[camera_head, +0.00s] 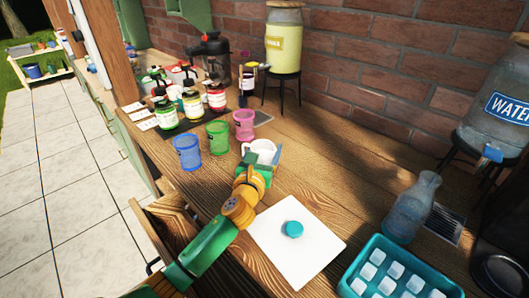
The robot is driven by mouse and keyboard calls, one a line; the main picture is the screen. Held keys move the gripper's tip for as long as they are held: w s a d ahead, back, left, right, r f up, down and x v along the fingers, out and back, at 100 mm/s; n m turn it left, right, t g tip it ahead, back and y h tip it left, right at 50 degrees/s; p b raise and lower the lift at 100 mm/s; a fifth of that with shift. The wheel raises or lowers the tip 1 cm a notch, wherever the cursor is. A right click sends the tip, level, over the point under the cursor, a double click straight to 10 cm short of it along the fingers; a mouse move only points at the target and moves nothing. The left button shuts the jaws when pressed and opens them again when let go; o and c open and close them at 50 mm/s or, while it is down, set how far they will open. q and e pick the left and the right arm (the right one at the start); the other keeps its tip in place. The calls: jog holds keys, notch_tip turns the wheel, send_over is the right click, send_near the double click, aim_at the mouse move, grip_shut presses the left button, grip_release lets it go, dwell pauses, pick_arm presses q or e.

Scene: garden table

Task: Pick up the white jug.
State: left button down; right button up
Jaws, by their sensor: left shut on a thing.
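The white jug (263,149) stands on the wooden table near its middle, just right of the coloured cups. My left arm reaches in from the bottom left, and my left gripper (262,165) is shut on the jug. The gripper hides the lower front of the jug. I cannot tell whether the jug is touching the table or slightly lifted. My right gripper does not show.
A blue cup (187,152), a green cup (218,137) and a pink cup (244,125) stand close left. A white board (315,262) with a teal object (293,229), a glass bottle (411,210) and a teal ice tray (352,284) lie nearer. Table right of the jug is clear.

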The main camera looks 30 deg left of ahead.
pick_arm(q)
jog(key=shift+r, duration=0.55)
jog(key=s+d+r+p, duration=0.4)
jog(key=s+r+p, duration=0.3)
jog(key=s+r, duration=0.4)
jog(key=shift+r+v, duration=0.25)
jog(key=shift+v, duration=0.9)
jog(key=shift+s, duration=0.1)
dwell(0.6)
